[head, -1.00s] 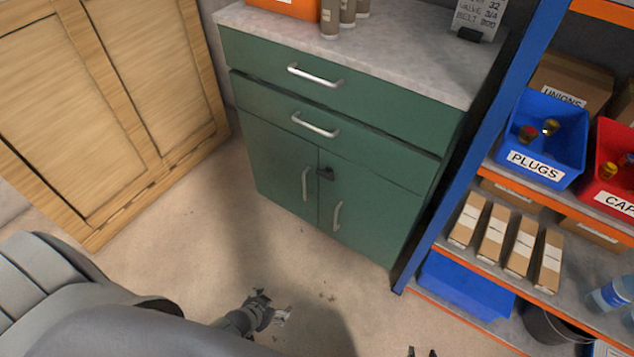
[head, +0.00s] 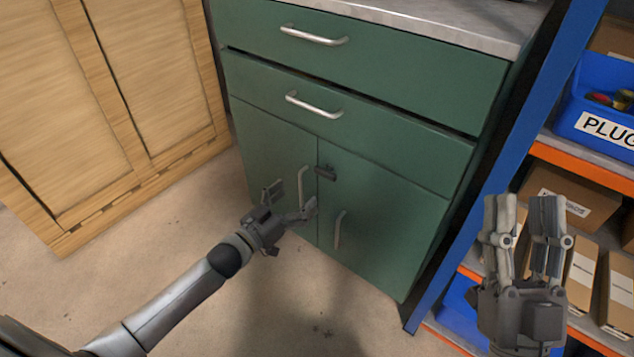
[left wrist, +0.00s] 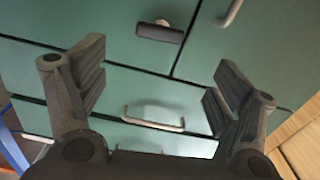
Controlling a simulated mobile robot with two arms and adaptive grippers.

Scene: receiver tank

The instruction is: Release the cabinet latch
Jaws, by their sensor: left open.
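The green cabinet (head: 390,215) has two lower doors. A small dark latch (head: 325,173) sits at the top of the seam between them. It also shows in the left wrist view as a dark bar (left wrist: 160,33) on a round pale stub. My left gripper (head: 291,198) is open and empty in front of the left door, a little below and left of the latch in the head view. In the left wrist view the latch lies beyond the fingers (left wrist: 155,80), apart from them. My right gripper (head: 525,210) points up at the right, away from the cabinet doors.
The left door handle (head: 302,185) is close to my left gripper. The right door handle (head: 339,230) and two drawer handles (head: 314,104) stick out. A blue-posted shelf (head: 520,130) stands right, wooden panels (head: 130,110) left. The floor in front is clear.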

